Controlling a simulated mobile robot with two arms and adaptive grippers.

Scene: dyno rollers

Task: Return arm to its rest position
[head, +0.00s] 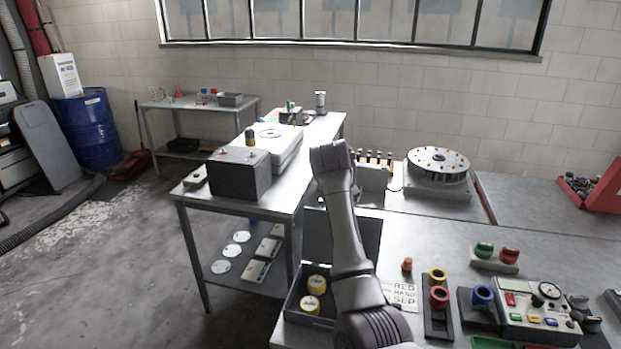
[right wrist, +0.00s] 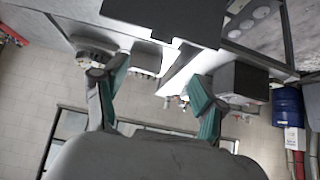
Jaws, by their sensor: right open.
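My right arm (head: 345,225) rises from the bottom middle of the head view. It bends at its upper end, in front of the side table and the workbench. Its gripper cannot be made out there. In the right wrist view my right gripper (right wrist: 157,82) has its two teal-padded fingers spread well apart, with nothing between them. That view is upside down, with the wall low in the picture and table surfaces at the top. My left arm and gripper are in neither view.
The workbench (head: 420,235) holds a round dial device (head: 438,165), a control panel (head: 535,310), coloured rings and an open box (head: 298,303) close beside my arm. A metal table (head: 320,135) with a dark box (head: 239,174) stands to the left. Floor further left is mostly clear.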

